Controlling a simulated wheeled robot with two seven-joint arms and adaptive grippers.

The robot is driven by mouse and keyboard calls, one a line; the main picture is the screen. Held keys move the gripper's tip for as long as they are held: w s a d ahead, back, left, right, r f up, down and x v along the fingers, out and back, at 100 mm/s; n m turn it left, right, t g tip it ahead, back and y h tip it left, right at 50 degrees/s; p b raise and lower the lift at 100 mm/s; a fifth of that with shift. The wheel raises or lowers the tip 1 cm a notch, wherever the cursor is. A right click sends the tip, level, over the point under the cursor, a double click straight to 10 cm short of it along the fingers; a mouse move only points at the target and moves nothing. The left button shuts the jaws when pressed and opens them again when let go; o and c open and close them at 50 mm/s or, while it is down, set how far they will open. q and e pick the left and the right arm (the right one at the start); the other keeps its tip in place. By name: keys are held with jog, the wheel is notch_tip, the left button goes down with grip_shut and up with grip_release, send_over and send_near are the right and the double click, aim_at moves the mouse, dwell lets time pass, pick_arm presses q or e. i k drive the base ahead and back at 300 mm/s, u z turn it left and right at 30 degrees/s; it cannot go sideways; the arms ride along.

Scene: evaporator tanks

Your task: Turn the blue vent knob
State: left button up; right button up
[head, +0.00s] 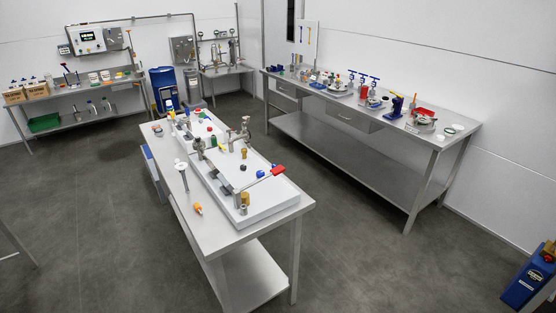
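Several small blue parts are in view, and I cannot tell which one is the vent knob. One small blue knob (260,174) is on the white tray (262,212) on the middle table, just left of a red lever handle (278,171). Blue T-shaped handles (364,78) stand up among the fittings on the long right bench. Another blue handle (66,68) stands on the left back bench. All are small and far off, so their turn positions cannot be read. Neither of my grippers is in view.
The steel middle table (225,240) holds metal pipework and an orange-tipped item (198,208) near its left edge. The long right bench (440,138) stands along the wall. A blue container (530,281) is at the lower right. Open floor (370,255) lies between them.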

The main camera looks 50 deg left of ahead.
aim_at(259, 174)
jog(key=u, duration=0.35)
jog(key=i, duration=1.1)
jog(key=u, duration=1.6)
jog(key=i, duration=0.8)
jog(key=u, duration=0.8)
